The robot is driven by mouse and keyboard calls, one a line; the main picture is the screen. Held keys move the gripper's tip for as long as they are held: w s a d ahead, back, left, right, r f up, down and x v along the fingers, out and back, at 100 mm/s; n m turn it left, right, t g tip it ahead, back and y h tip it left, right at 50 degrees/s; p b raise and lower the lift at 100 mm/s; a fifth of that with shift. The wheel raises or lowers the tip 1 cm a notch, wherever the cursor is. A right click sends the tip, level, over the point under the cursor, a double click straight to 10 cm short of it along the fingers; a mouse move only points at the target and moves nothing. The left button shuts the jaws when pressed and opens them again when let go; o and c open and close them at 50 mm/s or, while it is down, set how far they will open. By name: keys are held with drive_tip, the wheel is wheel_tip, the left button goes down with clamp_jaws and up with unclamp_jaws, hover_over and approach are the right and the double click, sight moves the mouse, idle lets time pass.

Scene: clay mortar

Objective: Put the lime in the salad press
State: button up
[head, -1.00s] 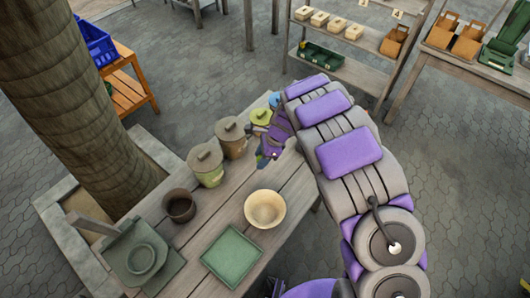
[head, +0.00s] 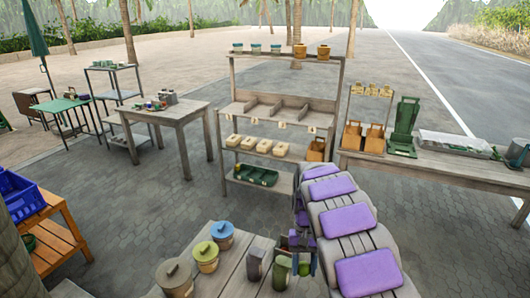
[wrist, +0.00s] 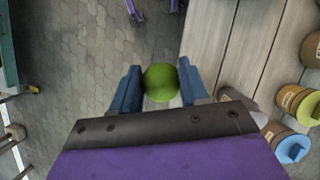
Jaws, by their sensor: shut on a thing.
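The green lime (wrist: 160,83) sits between the two blue fingers of my gripper (wrist: 161,90) in the wrist view. The fingers are shut on it, one on each side, above the paved ground beside a plank table. A tall dark-green device (head: 404,126), which looks like a press, stands upright on the right-hand table, well away from my gripper. I cannot tell for certain that it is the salad press.
The near table (head: 228,280) holds lidded pots with grey, yellow and blue lids (head: 222,231). A shelf unit (head: 275,108) with pale boxes stands ahead. The right table (head: 465,170) also holds brown boxes (head: 364,137) and a clear tray (head: 455,144). Paved floor lies between.

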drive_tip(key=shift+s+d+r+n, duration=0.1)
drive_tip(key=shift+d+r+n, duration=0.15)
drive_tip(key=shift+d, duration=0.3)
drive_tip(key=shift+d+r+n, duration=0.15)
drive_tip(key=shift+d+r, duration=0.15)
drive_tip(key=shift+d, duration=0.2)
drive_tip(key=shift+d, duration=0.15)
drive_tip(key=a+f+n+t+h+p, duration=0.1)
drive_tip(key=a+f+n+t+h, duration=0.2)
drive_tip(key=a+n, duration=0.6)
drive_tip(key=a+f+n+t+h+p, duration=0.1)
drive_tip(key=a+f+n+h, duration=0.1)
drive_tip(key=a+f+n, duration=0.55)
drive_tip(key=s+a+f+n+t+y, duration=0.1)
drive_tip(key=s+a+n+t, duration=0.15)
drive_tip(key=a+n, duration=0.35)
drive_tip(key=s+a+n+t+y, duration=0.1)
drive_tip(key=s+a+n, duration=0.3)
drive_tip(key=a, duration=0.4)
drive_tip(key=s+a+f+n+t+y, duration=0.1)
drive_tip(key=s+a+n, duration=0.35)
drive_tip(key=a, duration=0.25)
drive_tip(key=f, duration=0.3)
drive_tip(key=f+b, duration=0.1)
drive_tip(key=f, duration=0.2)
drive_tip(key=w+f+b, duration=0.1)
drive_tip(key=f, duration=0.2)
drive_tip(key=shift+d+f, duration=0.15)
drive_tip(key=shift+f, duration=0.15)
drive_tip(key=shift+r, duration=0.15)
